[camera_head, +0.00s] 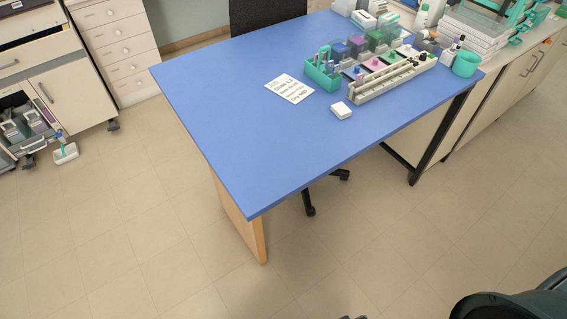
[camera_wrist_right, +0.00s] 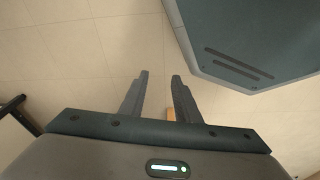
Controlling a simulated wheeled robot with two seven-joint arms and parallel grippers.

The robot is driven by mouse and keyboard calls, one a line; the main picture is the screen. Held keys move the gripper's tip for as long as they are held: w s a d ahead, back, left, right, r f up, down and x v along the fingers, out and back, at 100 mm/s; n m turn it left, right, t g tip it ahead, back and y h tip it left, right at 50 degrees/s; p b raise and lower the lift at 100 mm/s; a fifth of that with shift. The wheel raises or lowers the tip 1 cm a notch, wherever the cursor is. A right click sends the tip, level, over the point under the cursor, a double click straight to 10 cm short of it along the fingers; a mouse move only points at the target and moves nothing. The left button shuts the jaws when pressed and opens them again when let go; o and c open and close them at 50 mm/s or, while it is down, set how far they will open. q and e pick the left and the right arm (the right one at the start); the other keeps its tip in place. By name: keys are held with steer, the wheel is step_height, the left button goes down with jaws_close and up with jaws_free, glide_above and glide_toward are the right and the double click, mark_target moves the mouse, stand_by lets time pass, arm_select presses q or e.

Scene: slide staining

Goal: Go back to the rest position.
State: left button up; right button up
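My right gripper (camera_wrist_right: 160,76) shows in the right wrist view. Its two dark fingers stand apart with nothing held between them, over the bare tiled floor. My left gripper is in neither view. The blue table (camera_head: 240,120) stands ahead of me in the head view, away from the right gripper. A dark rounded part of my own body shows at the bottom right of the head view.
A drawer cabinet (camera_head: 115,50) stands at the left. The floor (camera_head: 110,230) in front is clear.

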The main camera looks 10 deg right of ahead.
steer(key=s+d+f+g, duration=0.1)
steer(key=s+d+f, duration=0.1)
steer(key=s+f, duration=1)
steer(key=s, duration=0.3)
steer(key=shift+d, duration=0.4)
